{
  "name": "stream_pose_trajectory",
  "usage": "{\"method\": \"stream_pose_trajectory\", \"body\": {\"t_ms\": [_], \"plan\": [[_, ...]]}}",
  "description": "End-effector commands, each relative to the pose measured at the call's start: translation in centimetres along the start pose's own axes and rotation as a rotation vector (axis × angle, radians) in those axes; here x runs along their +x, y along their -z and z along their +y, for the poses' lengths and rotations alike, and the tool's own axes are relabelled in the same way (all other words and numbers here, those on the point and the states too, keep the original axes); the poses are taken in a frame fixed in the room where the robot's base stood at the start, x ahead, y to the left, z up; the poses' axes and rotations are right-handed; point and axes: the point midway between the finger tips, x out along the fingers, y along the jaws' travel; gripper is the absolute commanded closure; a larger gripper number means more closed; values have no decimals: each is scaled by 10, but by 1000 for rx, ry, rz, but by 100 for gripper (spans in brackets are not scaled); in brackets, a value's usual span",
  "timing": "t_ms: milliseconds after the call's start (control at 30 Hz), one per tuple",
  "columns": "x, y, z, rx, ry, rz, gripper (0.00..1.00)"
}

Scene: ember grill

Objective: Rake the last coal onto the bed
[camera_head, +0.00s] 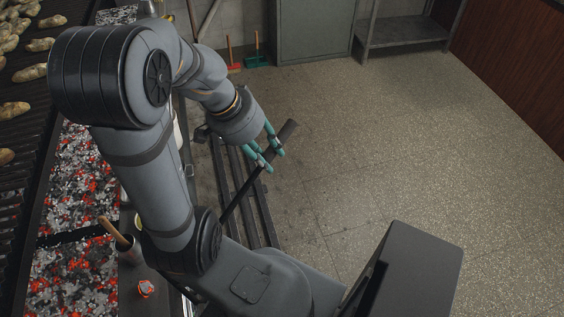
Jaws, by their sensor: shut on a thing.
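My gripper (266,153), with teal fingers, is shut on a dark rod-like tool, likely the rake (286,133). The tool's thick end points up and right, and its thin shaft slants down and left over the slatted rails. The lower end of the tool is hidden behind my arm. The coal bed (75,190) of grey and glowing red coals lies at the left, partly under the grill bars. My arm covers part of its right side.
Potatoes or similar food (30,73) lie on the grill at upper left. Two brushes (234,67) lean at the back wall. The floor (400,150) at right is clear.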

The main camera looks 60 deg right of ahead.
Motion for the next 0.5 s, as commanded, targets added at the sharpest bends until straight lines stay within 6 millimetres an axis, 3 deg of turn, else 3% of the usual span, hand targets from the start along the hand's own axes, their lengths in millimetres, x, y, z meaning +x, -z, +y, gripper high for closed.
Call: {"method": "stream_pose_trajectory", "body": {"t_ms": [100, 200, 500], "plan": [[12, 11, 21, 110, -40, -22, 100], [16, 13, 28, 150, -55, -31, 100], [23, -4, 17, 156, -58, -34, 100]]}}
